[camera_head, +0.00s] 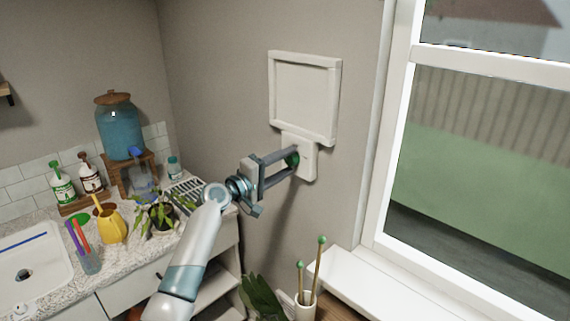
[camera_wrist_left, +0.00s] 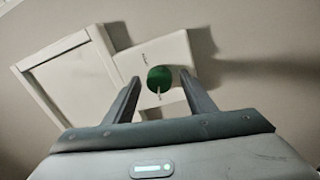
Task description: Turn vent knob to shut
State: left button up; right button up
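The green vent knob (camera_wrist_left: 159,79) sits on a white plate (camera_wrist_left: 178,48) below the square white vent panel (camera_wrist_left: 62,75) on the wall. A small pale pointer shows at the knob's lower edge in the wrist view. Small marks on the plate are too small to read. My left gripper (camera_wrist_left: 160,78) is open, its fingers on either side of the knob with a visible gap to each. In the head view, the left gripper (camera_head: 292,158) reaches the plate (camera_head: 309,160) and partly hides the knob (camera_head: 292,160). The vent panel (camera_head: 272,95) is above it. My right gripper is not in view.
A window (camera_head: 480,160) with a white frame and sill is right of the vent. Below stands a pot (camera_head: 305,308) with green-tipped sticks. The counter at left holds a blue dispenser (camera_head: 120,130), a yellow watering can (camera_head: 112,226), bottles and a plant (camera_head: 157,217).

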pick_arm(q)
jog(key=shift+s, duration=0.1)
jog(key=r+b+v, duration=0.1)
jog(key=b+v, duration=0.4)
jog(key=v, duration=1.2)
jog(key=shift+a+f, duration=0.15)
jog(key=shift+f, duration=0.2)
